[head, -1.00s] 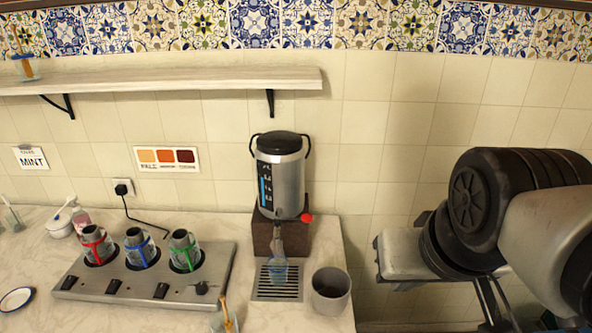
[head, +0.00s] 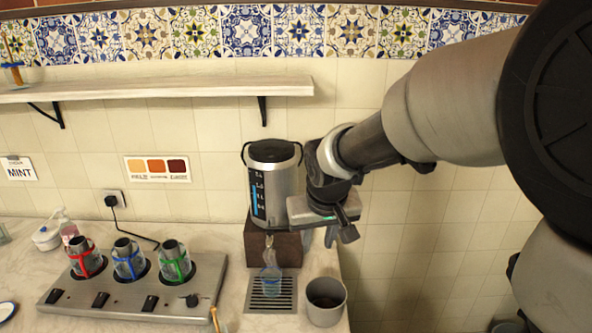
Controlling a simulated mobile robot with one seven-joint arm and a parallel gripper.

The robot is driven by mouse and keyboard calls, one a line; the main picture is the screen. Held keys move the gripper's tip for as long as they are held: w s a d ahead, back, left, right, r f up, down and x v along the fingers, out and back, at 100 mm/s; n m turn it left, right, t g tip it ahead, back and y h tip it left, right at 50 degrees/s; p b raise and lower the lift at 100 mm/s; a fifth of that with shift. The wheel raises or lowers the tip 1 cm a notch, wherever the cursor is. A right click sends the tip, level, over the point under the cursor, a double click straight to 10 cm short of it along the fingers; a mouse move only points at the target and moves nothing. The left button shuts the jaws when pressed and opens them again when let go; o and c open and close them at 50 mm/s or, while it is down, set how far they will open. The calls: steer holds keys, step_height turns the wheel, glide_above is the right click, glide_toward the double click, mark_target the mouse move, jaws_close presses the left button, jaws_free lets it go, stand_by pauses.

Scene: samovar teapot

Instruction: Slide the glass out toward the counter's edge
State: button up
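The clear, bluish glass (head: 271,276) stands on the slotted drip tray (head: 257,302) below the steel samovar (head: 271,186). A pale clear shape rises just above the glass; I cannot tell whether it is its upper part or something pouring. My gripper (head: 339,237) hangs beside the samovar's lower right side, fingers pointing down. It is higher than the glass and to its right, apart from it. Nothing shows between its fingers, but their gap is too small to judge.
A grey cup (head: 325,302) stands right of the drip tray near the counter's right edge. A burner unit (head: 125,303) with three banded pots is on the left. A shelf (head: 160,91) is above. Right of the counter is open space.

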mark_target(280, 273)
steer(key=w+a+f+n+y+b, duration=0.1)
steer(key=w+a+f, duration=0.4)
steer(key=a+f, duration=0.1)
steer(key=shift+w+a+y, duration=0.2)
steer(key=shift+w+y, duration=0.1)
steer(key=shift+w, duration=0.1)
steer(key=shift+f, duration=0.15)
steer(key=b+x, duration=0.1)
steer(key=x, duration=1.6)
steer(key=shift+s+f+b, duration=0.15)
steer(key=shift+f+b, duration=0.05)
steer(key=shift+b, duration=0.15)
jaws_close()
